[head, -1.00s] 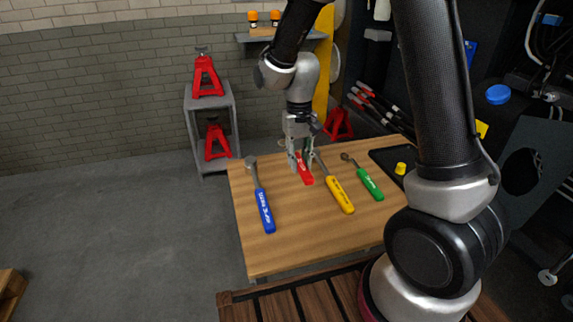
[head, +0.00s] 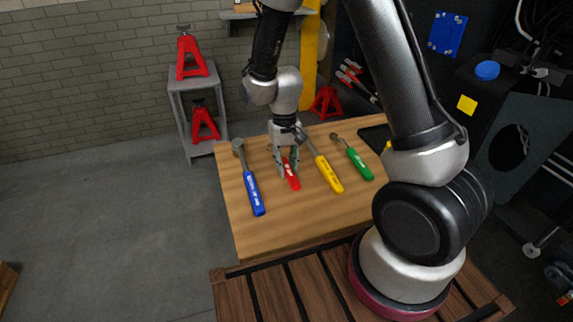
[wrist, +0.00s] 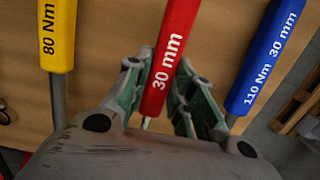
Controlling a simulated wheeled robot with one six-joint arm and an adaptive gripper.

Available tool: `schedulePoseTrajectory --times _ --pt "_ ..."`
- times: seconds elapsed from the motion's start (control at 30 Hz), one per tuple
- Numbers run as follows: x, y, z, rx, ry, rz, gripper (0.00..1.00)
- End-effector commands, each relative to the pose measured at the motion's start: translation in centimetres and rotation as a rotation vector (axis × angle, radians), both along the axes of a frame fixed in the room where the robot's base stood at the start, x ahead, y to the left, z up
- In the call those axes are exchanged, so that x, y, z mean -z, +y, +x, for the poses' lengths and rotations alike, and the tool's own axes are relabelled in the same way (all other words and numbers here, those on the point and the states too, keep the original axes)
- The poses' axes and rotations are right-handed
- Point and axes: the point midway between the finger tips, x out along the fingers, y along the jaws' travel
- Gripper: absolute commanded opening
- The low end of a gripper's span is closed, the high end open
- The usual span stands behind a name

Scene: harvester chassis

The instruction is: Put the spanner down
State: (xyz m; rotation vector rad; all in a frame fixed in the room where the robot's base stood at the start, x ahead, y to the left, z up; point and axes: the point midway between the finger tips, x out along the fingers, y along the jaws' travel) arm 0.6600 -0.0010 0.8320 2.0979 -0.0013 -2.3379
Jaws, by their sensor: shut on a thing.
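The red spanner (head: 291,176) has a handle marked 30 mm, which also shows in the wrist view (wrist: 172,50). My gripper (head: 287,172) points down over the wooden table (head: 300,217) and is shut on the red handle, with a finger on each side in the wrist view (wrist: 160,95). The spanner's far end is hidden by the gripper. The handle is at or just above the table top; I cannot tell if it touches. It lies between the blue-handled tool (head: 252,188) on the left and the yellow-handled tool (head: 328,174) on the right.
A green-handled tool (head: 358,163) lies right of the yellow one. The front of the table is bare. Red jack stands (head: 190,55) sit on a grey shelf (head: 178,100) behind left. A dark machine (head: 510,110) stands at the right.

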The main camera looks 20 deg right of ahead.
Motion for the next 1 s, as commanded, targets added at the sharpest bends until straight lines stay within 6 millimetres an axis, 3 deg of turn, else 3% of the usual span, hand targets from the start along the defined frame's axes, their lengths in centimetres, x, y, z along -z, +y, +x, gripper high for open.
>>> schedulePoseTrajectory --times 0.17,0.2,0.3,0.67,0.77,1.0 --pt "0.3 0.0 0.0 0.0 0.0 0.0 0.0" --pt "0.3 0.0 0.0 0.0 0.0 0.0 0.31" --pt "0.2 0.0 0.0 0.0 0.0 0.0 0.45" --pt "-0.3 0.0 0.1 0.0 -0.002 0.0 0.45" --pt "-1.6 0.0 0.3 0.0 -0.004 0.001 0.45" --pt "-7.0 0.1 0.9 0.0 -0.006 0.002 0.45"
